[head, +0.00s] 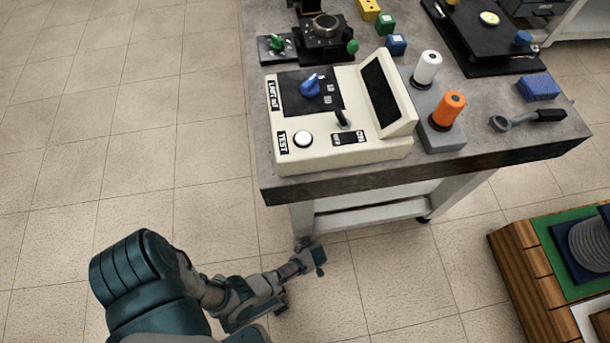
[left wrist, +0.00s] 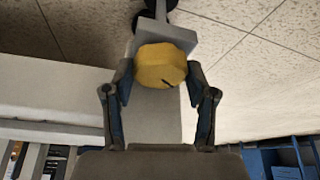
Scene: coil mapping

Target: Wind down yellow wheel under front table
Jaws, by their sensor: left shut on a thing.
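In the head view my left arm reaches in from the lower left, and the left gripper (head: 310,260) is low beside the front table's (head: 350,188) leg. The wheel cannot be made out in the head view. My right gripper is not in view.
The front table's top carries a cream test box (head: 350,152), a white spool (head: 428,68), an orange spool (head: 447,110) and a black-handled tool (head: 528,119). A wooden-sided bench (head: 520,270) stands at lower right. The tiled floor at left is clear.

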